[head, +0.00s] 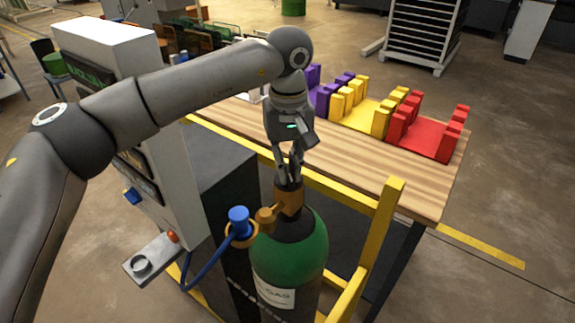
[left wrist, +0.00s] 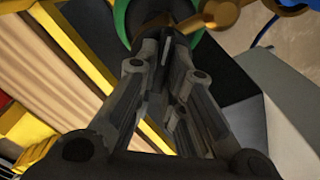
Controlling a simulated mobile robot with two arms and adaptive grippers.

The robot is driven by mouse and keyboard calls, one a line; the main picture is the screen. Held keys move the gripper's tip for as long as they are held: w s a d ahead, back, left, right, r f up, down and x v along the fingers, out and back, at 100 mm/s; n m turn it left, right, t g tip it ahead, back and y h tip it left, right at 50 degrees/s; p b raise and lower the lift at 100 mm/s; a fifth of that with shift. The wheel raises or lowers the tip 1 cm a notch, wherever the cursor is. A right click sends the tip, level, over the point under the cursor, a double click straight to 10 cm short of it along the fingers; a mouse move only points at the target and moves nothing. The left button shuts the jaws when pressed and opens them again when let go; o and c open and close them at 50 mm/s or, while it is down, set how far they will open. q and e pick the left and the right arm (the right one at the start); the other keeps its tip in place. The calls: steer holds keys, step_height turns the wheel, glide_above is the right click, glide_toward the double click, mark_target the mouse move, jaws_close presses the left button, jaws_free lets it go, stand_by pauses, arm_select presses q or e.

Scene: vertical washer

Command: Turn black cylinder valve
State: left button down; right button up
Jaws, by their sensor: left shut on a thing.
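A green gas cylinder (head: 300,250) with a dark collar and a white label stands upright in the lower middle of the head view. A brass valve body (head: 288,200) sits on its top, with a brass side outlet. My left gripper (head: 288,178) points down from above and is shut on the valve at the cylinder's top. The black valve knob is mostly hidden between the fingers. In the left wrist view, the fingers of my left gripper (left wrist: 162,50) meet above the dark collar and green shoulder (left wrist: 122,20). My right gripper is not in view.
A blue knob (head: 239,219) with a blue hose is beside the valve. A yellow frame (head: 385,225) stands right of the cylinder. A wooden table (head: 365,160) behind holds purple, yellow and red holders (head: 430,135). A grey machine (head: 165,170) stands at left.

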mark_target(289, 170)
arm_select(q)
steer(key=shift+r+m, duration=0.15)
steer(key=shift+m, duration=0.35)
steer(key=c, duration=1.5)
jaws_free()
step_height(289, 170, up, 12)
steer(key=shift+f, duration=0.1)
